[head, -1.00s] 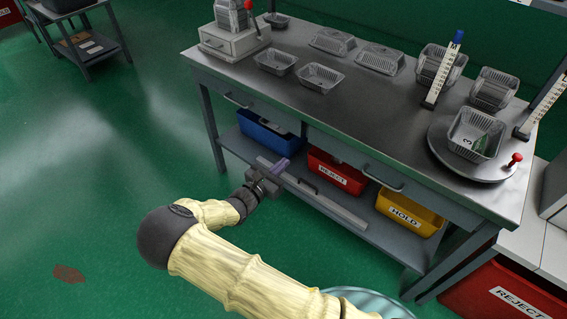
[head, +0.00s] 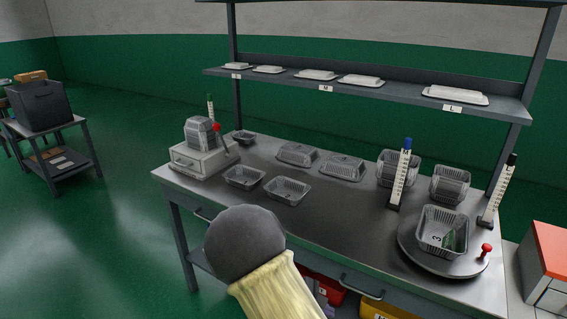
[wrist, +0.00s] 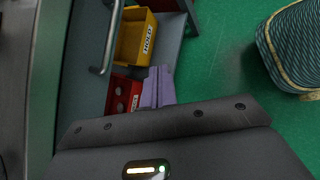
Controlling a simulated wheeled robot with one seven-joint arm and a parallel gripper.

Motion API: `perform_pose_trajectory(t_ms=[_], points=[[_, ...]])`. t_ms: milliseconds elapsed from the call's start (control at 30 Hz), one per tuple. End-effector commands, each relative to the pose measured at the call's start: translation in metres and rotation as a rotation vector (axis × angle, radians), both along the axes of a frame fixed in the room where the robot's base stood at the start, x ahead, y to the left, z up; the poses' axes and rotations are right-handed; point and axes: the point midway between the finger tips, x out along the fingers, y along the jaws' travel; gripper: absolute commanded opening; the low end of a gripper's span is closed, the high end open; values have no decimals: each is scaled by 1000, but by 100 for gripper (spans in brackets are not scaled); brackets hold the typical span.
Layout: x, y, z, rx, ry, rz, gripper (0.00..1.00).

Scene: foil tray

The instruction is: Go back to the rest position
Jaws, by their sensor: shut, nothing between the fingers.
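My gripper (wrist: 159,86) shows in the wrist view with its purple fingers together and nothing between them. It points toward the lower shelf area under the workbench, where a yellow HOLD bin (wrist: 135,38) and a red bin (wrist: 122,95) show beyond the fingers. In the head view my arm rises at the bottom centre in front of the bench, and the gripper is mostly hidden behind it.
A shelf (head: 390,88) with lids stands above.

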Motion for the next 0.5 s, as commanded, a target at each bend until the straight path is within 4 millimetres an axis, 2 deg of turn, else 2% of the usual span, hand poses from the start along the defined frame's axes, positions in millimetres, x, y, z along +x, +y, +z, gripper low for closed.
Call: perform_pose_trajectory(t_ms=[33,133,500], points=[[-10,-9,6,75,-16,-84,0],[-29,-18,16,212,-53,-241,0],[-84,-33,69,655,-277,-773,0]])
